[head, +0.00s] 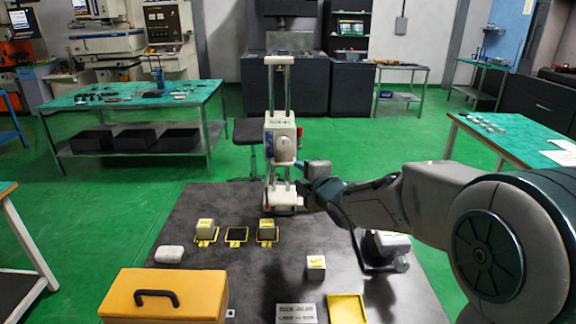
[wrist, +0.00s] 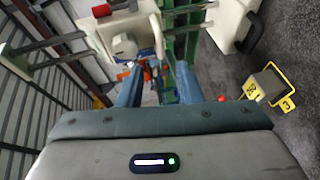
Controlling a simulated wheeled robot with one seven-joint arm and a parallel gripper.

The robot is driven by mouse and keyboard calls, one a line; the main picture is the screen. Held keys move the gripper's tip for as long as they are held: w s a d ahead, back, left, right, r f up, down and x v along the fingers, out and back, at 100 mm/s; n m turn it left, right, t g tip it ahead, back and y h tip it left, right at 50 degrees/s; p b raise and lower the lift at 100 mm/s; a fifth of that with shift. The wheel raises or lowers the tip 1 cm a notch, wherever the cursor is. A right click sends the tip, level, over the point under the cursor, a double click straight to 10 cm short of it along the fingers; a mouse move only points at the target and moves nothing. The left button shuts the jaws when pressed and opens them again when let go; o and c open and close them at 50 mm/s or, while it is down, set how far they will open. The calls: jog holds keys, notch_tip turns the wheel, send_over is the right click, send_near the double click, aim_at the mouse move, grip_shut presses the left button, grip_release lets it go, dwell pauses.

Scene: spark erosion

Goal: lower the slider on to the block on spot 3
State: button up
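The white slider (head: 281,140) sits on two upright rods of a stand at the back of the dark table, well above the stand's white foot (head: 284,204). It has a pale round knob, also seen in the wrist view (wrist: 124,45). A pale block (head: 267,226) rests on yellow-framed spot 3 (head: 276,241), in front of the stand; the block (wrist: 265,84) is at the right in the wrist view. My gripper (head: 302,172) is just right of the slider's lower part. Contact with the slider is unclear.
Another block (head: 205,226) is on spot 1; spot 2 (head: 236,234) is empty. A loose block (head: 316,267), a white rounded item (head: 169,254), an orange toolbox (head: 165,295), a grey plate (head: 296,313) and a yellow tray (head: 346,308) lie nearer.

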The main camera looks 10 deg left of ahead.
aim_at(286, 165)
jog(key=p+x, duration=0.2)
jog(key=x, duration=0.6)
jog(key=shift+w+a, duration=0.1)
jog(key=shift+w, duration=0.2)
grip_shut()
